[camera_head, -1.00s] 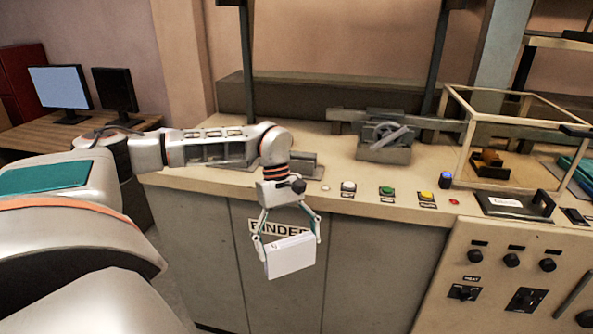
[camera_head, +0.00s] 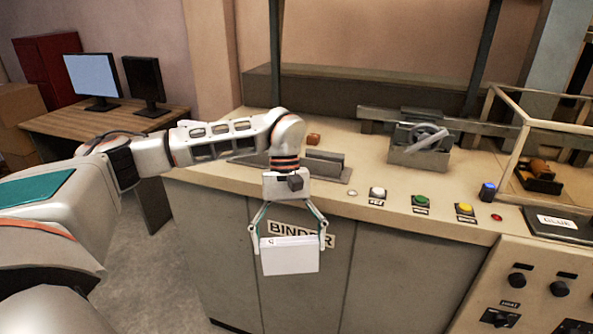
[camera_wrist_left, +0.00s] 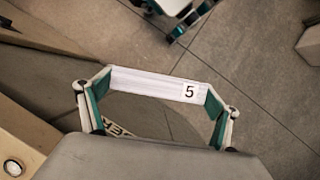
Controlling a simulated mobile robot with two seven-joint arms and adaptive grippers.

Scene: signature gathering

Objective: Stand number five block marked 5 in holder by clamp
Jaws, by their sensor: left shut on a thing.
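My left gripper (camera_head: 290,243) is shut on the white number five block (camera_head: 290,260), gripping it by its two ends. The block hangs in front of the bench's front panel, below the bench top. In the left wrist view the block (camera_wrist_left: 150,83) shows a black 5 on its edge between the fingers. A low grey metal holder (camera_head: 325,165) lies on the bench top behind my wrist, partly hidden by my arm. A grey clamp-like device with a handwheel (camera_head: 418,150) stands farther right on the bench.
The beige bench top (camera_head: 365,170) carries a row of coloured buttons (camera_head: 421,200) along its front edge. A glass-sided frame (camera_head: 515,150) stands at the right. A desk with monitors (camera_head: 92,75) is at the far left. Floor is open at lower left.

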